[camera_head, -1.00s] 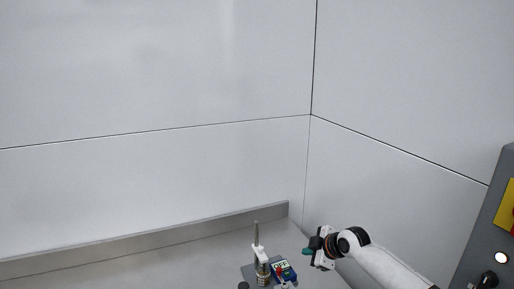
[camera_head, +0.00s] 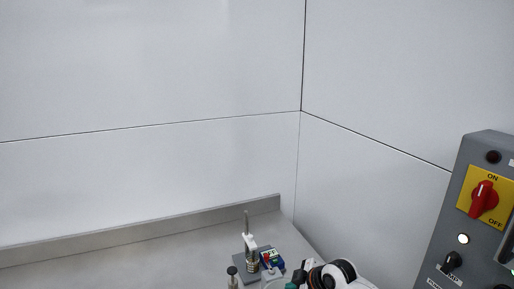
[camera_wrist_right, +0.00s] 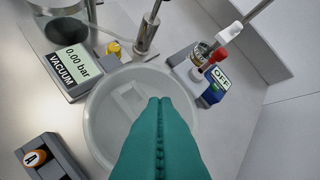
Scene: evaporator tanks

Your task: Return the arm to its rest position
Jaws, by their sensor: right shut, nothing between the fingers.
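My right gripper (camera_wrist_right: 158,102) has green fingers that are shut on nothing in the right wrist view. Its fingertips appear over a round translucent lid or vessel (camera_wrist_right: 98,125), and I cannot tell the height between them. In the head view my right arm (camera_head: 340,272) is at the bottom edge, right of centre, with its gripper mostly cut off by the frame. My left gripper is in neither view.
A stand with a metal rod (camera_head: 247,240) and a device marked OFF (camera_head: 271,259) stand near the arm. The wrist view shows a vacuum gauge (camera_wrist_right: 74,58) reading 0.00 bar and a block marked A (camera_wrist_right: 37,158). A control panel (camera_head: 465,225) with a red switch (camera_head: 484,199) is at right.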

